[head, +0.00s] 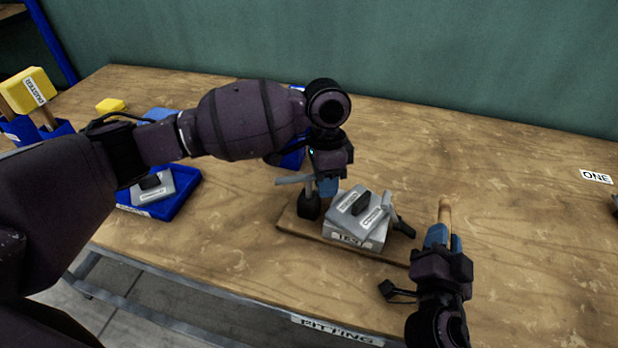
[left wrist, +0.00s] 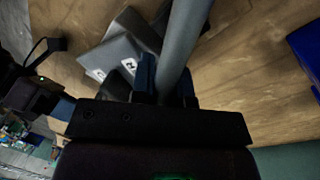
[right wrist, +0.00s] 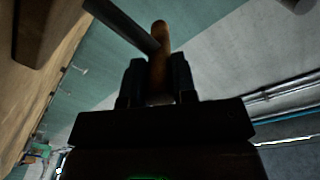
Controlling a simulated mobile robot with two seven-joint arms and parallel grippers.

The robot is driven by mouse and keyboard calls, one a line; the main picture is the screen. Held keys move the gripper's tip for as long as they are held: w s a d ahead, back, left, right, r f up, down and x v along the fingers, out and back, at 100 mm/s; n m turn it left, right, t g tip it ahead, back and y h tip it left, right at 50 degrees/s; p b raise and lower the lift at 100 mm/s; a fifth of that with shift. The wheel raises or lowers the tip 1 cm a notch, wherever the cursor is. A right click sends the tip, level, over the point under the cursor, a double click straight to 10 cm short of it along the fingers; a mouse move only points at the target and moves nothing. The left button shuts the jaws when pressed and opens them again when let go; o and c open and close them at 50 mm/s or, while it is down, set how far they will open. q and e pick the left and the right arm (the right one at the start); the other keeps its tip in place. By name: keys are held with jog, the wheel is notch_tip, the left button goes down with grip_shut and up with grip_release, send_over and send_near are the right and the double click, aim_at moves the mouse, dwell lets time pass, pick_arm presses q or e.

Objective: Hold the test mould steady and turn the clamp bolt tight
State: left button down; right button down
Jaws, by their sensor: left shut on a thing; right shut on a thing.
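The grey test mould (head: 350,228), labelled TEST, sits on a wooden board (head: 300,226) near the table's front edge. A grey block with a black grip lies on top of it at an angle. My left gripper (head: 328,186) is just left of and behind the mould, shut on a grey bar (head: 291,180). The bar also crosses between its fingers in the left wrist view (left wrist: 180,50). My right gripper (head: 443,238) is right of the mould, shut on an upright wooden handle (head: 445,210), also in the right wrist view (right wrist: 158,50). Whether the handle joins the clamp is unclear.
A blue tray (head: 185,200) with a grey block in it stands at the left. Behind it are a yellow block (head: 111,105) and a blue bin (head: 22,132) with a duster (head: 36,88). The table is clear at the right up to a label ONE (head: 596,176).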

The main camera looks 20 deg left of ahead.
pick_arm(q)
jog(key=m, duration=0.2)
jog(key=s+m, duration=0.1)
jog(key=m+y, duration=0.1)
jog(key=m, duration=0.1)
jog(key=shift+s+d+m, duration=0.15)
jog(key=shift+s+m, duration=0.15)
jog(key=shift+s, duration=0.1)
jog(key=c, duration=1)
grip_release()
jog(key=shift+c, duration=0.2)
jog(key=r, duration=0.4)
jog(key=w+r, duration=0.1)
jog(key=r, duration=0.3)
jog(key=w+r, duration=0.1)
jog(key=r, duration=0.2)
jog(key=shift+w+r, duration=0.2)
jog(key=shift+r, duration=0.2)
pick_arm(e)
jog(key=c, duration=0.8)
grip_release()
jog(key=shift+c, duration=0.2)
